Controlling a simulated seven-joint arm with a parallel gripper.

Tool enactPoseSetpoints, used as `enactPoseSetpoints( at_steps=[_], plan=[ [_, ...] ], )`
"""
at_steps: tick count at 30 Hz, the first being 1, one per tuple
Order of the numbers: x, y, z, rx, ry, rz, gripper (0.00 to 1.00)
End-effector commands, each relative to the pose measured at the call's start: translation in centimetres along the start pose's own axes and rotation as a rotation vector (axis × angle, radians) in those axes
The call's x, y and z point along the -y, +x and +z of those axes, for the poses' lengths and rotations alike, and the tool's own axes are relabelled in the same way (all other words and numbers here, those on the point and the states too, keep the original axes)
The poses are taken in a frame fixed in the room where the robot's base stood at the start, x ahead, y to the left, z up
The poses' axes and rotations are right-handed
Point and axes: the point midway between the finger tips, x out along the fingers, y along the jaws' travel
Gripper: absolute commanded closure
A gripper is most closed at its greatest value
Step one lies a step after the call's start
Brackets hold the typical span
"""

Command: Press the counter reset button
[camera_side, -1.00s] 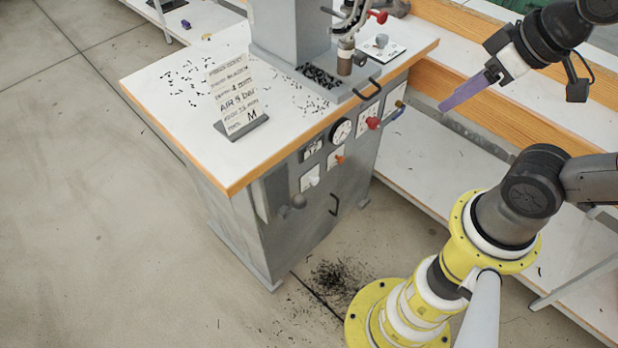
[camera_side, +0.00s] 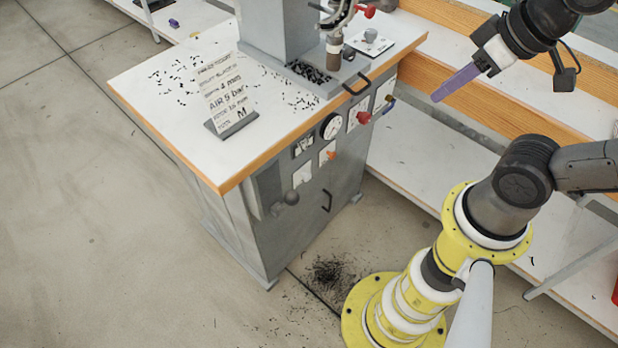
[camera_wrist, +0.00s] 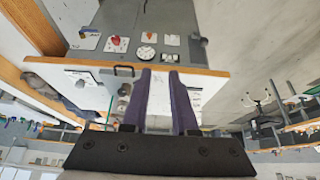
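The grey press cabinet (camera_side: 262,215) carries a front panel of small plates. A counter-like dark display (camera_side: 303,146) sits left of the round gauge (camera_side: 332,126); it also shows in the wrist view (camera_wrist: 171,58), just beyond my fingertips. Below it is a white plate (camera_side: 302,174) with a small pale control, and right of that an orange control (camera_side: 330,155). I cannot tell which part is the reset button. My gripper (camera_side: 437,97) has purple fingers and hangs right of the panel, apart from it. In the wrist view its fingers (camera_wrist: 160,73) are parted with nothing between them.
A round grey knob (camera_side: 291,198) is on the door. A white shelf (camera_side: 420,160) runs behind my arm.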

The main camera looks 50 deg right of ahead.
Motion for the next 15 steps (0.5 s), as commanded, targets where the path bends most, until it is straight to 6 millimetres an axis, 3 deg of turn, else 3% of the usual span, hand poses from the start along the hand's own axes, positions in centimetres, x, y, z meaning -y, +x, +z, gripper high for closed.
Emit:
enactPoseSetpoints(
  at_steps=[1,4,15],
  plan=[
    [0.0,0.0,0.0,0.0,0.0,0.0,0.84],
    [0.0,0.0,0.0,0.0,0.0,0.0,1.0],
    [0.0,0.0,0.0,0.0,0.0,0.0,1.0]
  ],
)
